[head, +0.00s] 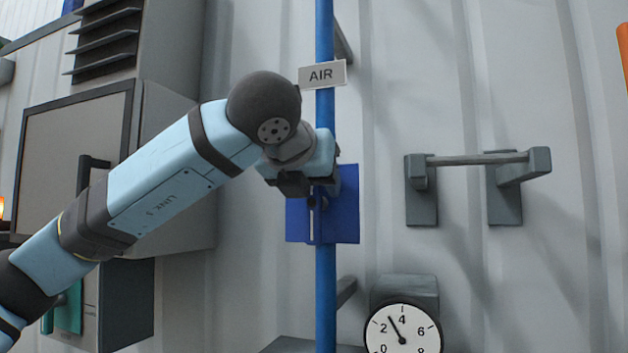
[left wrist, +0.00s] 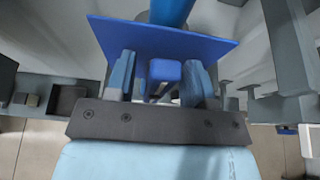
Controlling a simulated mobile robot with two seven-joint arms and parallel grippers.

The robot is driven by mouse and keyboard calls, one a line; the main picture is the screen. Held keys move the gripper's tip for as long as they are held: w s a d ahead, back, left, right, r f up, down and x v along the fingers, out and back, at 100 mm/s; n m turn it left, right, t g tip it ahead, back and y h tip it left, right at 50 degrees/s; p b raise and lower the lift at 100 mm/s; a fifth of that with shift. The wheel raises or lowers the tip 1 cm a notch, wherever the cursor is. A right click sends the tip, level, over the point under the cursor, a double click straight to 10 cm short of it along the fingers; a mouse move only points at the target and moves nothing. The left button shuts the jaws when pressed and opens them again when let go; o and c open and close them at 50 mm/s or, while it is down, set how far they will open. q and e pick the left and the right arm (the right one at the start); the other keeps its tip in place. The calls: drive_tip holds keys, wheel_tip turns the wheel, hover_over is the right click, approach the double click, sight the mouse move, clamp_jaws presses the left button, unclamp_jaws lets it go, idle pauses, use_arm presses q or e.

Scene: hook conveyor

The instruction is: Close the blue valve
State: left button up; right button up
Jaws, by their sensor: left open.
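The blue valve is on a vertical blue pipe (head: 325,290) with a white AIR sign (head: 322,74) above it. Its square blue plate (head: 347,222) shows behind my left gripper (head: 314,192), which covers much of the valve in the head view. In the left wrist view the plate (left wrist: 215,47) spans the top. A blue block-shaped handle end (left wrist: 165,70) sits between the two spread fingers of my left gripper (left wrist: 161,82), with gaps visible on both sides. The gripper is open around it. My right gripper is not in view.
A grey bracketed bar (head: 478,159) is on the ribbed wall right of the valve. A round gauge (head: 403,331) is below right, its needle between 2 and 4. A grey cabinet (head: 72,150) stands at left behind my arm.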

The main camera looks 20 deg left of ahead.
use_arm(q)
clamp_jaws()
